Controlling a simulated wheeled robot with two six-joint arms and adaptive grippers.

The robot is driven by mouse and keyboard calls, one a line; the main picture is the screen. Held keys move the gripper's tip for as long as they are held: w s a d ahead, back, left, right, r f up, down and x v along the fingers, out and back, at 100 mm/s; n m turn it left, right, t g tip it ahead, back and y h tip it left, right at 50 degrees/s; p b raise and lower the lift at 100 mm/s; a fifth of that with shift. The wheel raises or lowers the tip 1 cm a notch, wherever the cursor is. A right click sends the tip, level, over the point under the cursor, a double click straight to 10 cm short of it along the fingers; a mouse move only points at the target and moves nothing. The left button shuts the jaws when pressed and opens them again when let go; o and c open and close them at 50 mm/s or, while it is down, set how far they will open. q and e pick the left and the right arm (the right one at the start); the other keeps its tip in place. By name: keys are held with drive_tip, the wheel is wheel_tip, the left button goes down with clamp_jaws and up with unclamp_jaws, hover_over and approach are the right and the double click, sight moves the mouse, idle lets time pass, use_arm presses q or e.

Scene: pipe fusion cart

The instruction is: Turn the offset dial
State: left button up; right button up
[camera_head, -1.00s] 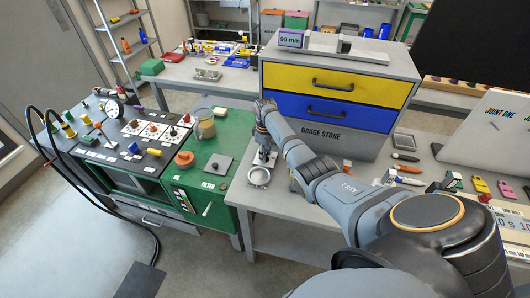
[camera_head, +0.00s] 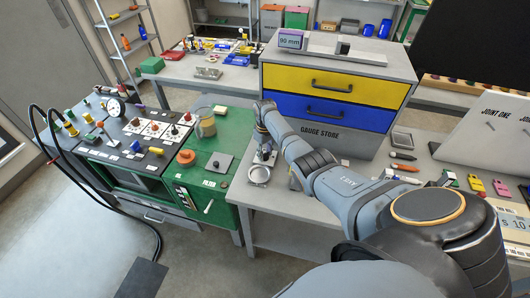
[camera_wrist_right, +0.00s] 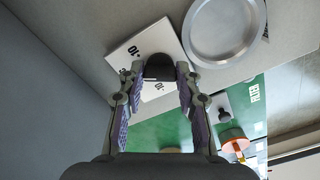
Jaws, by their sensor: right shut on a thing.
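The offset dial is a black knob (camera_wrist_right: 160,68) on a white plate (camera_wrist_right: 125,50) with printed numbers, seen in the right wrist view. My right gripper (camera_wrist_right: 160,76) is shut on the knob, with one finger on each side. In the head view, my right gripper (camera_head: 264,146) points down at the dial on the grey bench, and its fingers hide most of the knob. The knob's pointer and exact setting cannot be read. My left gripper is not in view.
A round silver dish (camera_head: 259,175) sits close beside the dial. The green cart (camera_head: 228,150) adjoins the bench on the left, with an orange ring part (camera_head: 186,157) and a jar (camera_head: 206,125). The gauge store cabinet (camera_head: 335,140) stands close behind my right arm.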

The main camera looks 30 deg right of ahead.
sight(265, 154)
drive_tip(key=shift+w+r, duration=0.1)
drive_tip(key=o, duration=1.2)
drive_tip(key=shift+c, duration=0.2)
wheel_tip(265, 154, up, 12)
